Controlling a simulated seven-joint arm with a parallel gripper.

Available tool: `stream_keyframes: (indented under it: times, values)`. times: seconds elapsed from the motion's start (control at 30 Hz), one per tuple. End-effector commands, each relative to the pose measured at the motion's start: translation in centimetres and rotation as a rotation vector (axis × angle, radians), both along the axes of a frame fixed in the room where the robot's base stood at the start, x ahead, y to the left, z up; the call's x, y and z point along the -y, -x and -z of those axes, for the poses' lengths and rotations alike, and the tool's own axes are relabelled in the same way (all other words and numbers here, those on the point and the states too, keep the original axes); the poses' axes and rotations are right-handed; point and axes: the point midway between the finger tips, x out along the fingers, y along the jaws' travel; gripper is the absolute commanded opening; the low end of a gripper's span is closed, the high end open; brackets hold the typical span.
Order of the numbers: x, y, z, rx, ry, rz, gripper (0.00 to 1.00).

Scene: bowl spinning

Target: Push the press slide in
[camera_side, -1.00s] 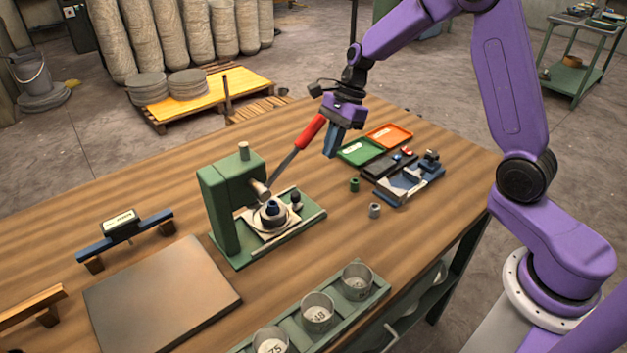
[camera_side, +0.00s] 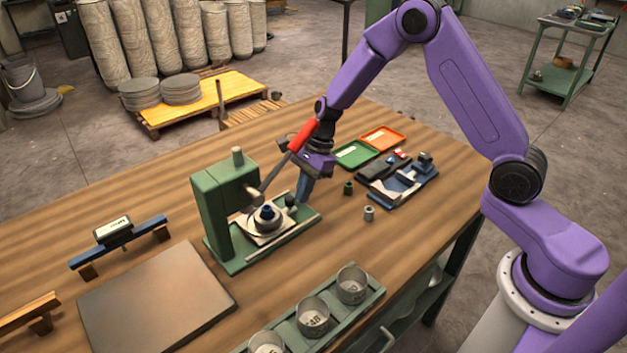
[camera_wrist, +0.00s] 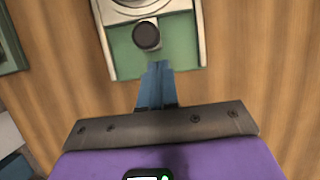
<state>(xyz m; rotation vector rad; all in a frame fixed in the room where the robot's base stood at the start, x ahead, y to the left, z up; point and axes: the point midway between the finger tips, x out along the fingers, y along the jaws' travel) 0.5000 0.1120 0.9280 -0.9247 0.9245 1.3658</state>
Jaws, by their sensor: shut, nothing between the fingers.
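The green press (camera_side: 222,200) stands on the wooden table, with a red-handled lever (camera_side: 303,136) slanting up to the right. Its pale slide plate (camera_side: 262,232) carries a round fixture with a dark blue centre (camera_side: 267,212), and a dark knob (camera_side: 291,201) sits at its right end. My gripper (camera_side: 301,197) is shut and empty, pointing down just right of the knob. In the wrist view the blue fingertips (camera_wrist: 158,68) are just below the dark knob (camera_wrist: 147,36), over the edge of the green base (camera_wrist: 185,45). I cannot tell whether they touch the knob.
The red lever is close beside my wrist. Green (camera_side: 357,154) and orange (camera_side: 383,138) trays, a blue fixture (camera_side: 405,188) and two small cylinders lie to the right. A rack of metal cups (camera_side: 313,317) is in front. A flat plate (camera_side: 155,296) lies front left.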

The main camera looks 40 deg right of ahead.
Motion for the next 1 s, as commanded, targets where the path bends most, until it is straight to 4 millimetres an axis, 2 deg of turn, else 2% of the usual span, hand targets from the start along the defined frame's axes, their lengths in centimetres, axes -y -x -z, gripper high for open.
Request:
stream_keyframes:
  times: [0.13,0.5,0.8,1.0]
  values:
    - [-0.8,0.0,0.0,0.0,0.0,-0.001,0.0]
    - [-1.0,0.0,0.0,0.0,0.0,-0.001,0.0]
    - [-5.1,0.0,-0.1,0.002,0.0,-0.002,0.0]
    - [-5.6,0.0,-0.1,0.0,-0.001,0.0,0.0]
